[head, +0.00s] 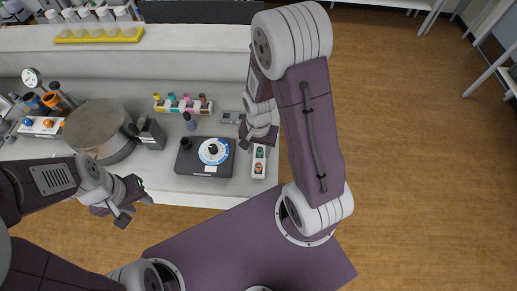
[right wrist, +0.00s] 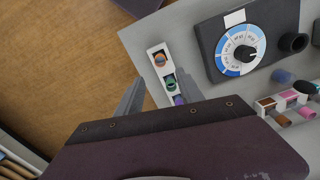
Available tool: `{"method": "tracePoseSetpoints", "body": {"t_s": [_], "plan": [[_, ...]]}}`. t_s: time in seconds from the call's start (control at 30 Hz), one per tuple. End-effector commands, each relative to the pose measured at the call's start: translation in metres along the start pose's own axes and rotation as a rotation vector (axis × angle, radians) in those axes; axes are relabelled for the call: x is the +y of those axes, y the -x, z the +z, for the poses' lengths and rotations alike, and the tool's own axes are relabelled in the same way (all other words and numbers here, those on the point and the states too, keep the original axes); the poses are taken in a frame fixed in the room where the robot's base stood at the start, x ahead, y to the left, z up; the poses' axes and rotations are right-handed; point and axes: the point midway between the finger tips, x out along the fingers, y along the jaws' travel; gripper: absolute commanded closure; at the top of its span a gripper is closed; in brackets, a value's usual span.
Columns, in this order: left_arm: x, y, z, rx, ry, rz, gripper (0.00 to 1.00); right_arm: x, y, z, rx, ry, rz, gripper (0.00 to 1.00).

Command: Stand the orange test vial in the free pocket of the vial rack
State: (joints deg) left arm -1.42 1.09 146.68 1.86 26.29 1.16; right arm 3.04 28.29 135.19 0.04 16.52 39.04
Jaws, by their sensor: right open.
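My left gripper (head: 134,209) is open and empty off the bench front.
A large round metal drum (head: 97,125) and a white box with blue and orange parts (head: 38,132) are further left.

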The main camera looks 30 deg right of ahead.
Motion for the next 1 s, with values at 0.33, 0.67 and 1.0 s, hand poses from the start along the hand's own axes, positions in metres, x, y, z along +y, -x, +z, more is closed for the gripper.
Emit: {"method": "tracePoseSetpoints", "body": {"t_s": [0.33,0.67,1.0], "plan": [[0.000,0.000,0.000,0.000,0.000,0.000,0.64,0.009,0.084,0.044,0.089,0.665,-0.055,0.56],[0.000,-0.004,0.000,0.000,0.000,0.000,0.64,0.011,0.083,0.047,0.092,0.713,-0.055,0.56],[-0.002,-0.088,0.009,-0.001,0.000,0.000,0.64,0.011,-0.001,0.047,0.091,0.711,-0.055,0.56]]}}
